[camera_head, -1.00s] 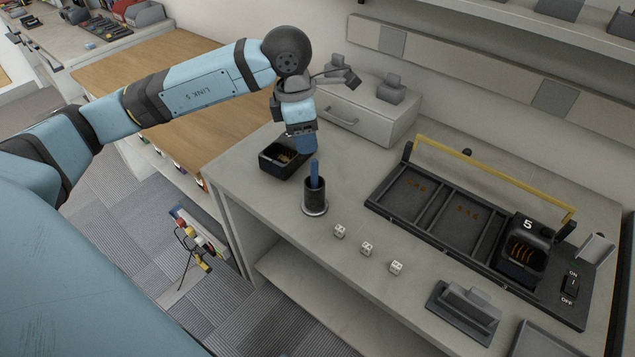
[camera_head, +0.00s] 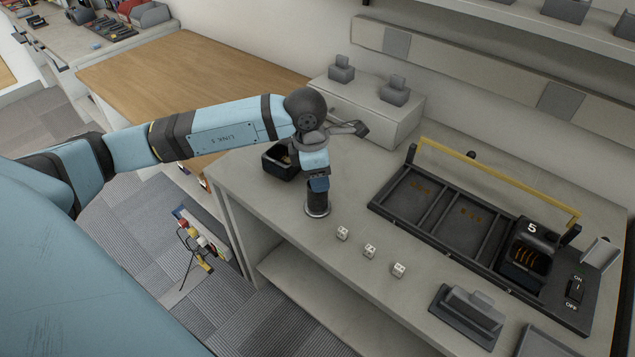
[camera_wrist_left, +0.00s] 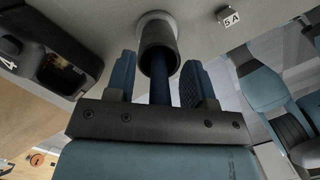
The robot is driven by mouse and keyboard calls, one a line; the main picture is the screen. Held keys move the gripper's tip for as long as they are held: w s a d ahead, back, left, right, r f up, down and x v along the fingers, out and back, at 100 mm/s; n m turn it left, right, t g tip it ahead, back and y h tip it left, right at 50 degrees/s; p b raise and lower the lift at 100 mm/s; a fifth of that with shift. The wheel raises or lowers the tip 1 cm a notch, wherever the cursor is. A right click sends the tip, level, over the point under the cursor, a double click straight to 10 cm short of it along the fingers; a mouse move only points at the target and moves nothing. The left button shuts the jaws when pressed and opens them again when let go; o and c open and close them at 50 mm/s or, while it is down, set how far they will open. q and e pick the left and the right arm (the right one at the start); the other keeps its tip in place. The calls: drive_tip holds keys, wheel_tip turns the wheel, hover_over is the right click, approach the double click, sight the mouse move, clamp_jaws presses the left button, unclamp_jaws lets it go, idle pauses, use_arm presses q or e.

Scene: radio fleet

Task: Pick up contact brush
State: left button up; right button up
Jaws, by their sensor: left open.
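The contact brush (camera_wrist_left: 160,90) shows as a blue handle standing in a dark cylindrical cup (camera_wrist_left: 158,38) in the left wrist view. In the head view the cup (camera_head: 317,204) stands on a pale round base on the workbench, and the brush is hidden by my gripper. My left gripper (camera_wrist_left: 160,64) is open, with its blue fingers on either side of the handle and a visible gap on both sides. In the head view my left gripper (camera_head: 319,184) is directly above the cup, pointing down. My right gripper is not in view.
A black tray with a yellow handle (camera_head: 490,178) and a numbered block (camera_head: 527,252) fill the right side. A grey drawer box (camera_head: 362,117) stands behind.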

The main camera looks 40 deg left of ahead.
use_arm(q)
clamp_jaws()
drive_tip(key=shift+r, duration=0.1)
